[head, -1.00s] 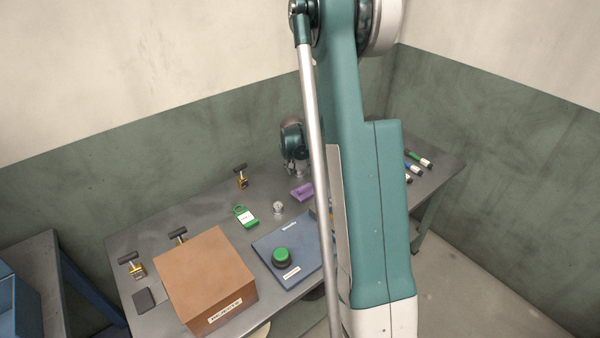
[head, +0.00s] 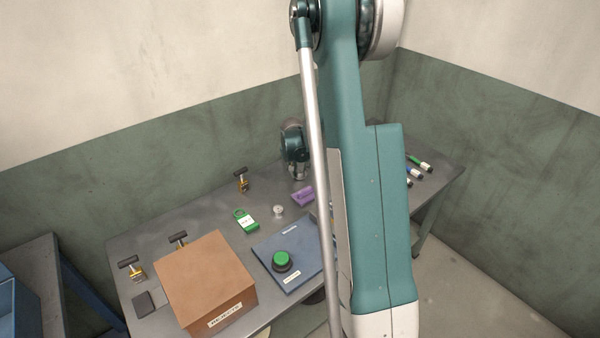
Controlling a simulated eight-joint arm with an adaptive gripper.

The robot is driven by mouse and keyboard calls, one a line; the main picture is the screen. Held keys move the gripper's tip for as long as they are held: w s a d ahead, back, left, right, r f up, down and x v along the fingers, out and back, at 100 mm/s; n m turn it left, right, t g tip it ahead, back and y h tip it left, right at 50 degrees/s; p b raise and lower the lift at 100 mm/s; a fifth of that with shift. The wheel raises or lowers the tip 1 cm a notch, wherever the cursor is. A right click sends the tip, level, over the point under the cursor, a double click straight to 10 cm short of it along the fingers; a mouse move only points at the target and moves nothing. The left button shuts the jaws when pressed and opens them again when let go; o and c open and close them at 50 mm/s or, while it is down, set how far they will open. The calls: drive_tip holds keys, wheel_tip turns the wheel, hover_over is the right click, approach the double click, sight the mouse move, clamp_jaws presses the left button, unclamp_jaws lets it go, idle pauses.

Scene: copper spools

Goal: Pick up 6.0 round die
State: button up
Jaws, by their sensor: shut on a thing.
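My gripper (head: 298,173) points down at the back of the grey table, just behind a small purple block (head: 303,196). It is small in the picture and partly hidden by my arm. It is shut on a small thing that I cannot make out. A small round silver piece (head: 278,211) stands on the table, left of the purple block and apart from my gripper. No size marking is readable, so I cannot tell which piece is the 6.0 round die.
A blue panel with a green button (head: 281,258) and a brown box (head: 206,282) are at the front. Markers (head: 420,164) lie at the right. My arm hides the table's middle.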

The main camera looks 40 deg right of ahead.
sight(300, 171)
wheel_tip(300, 171, up, 10)
drive_tip(key=p, duration=0.2)
drive_tip(key=shift+f, duration=0.25)
idle(0.6)
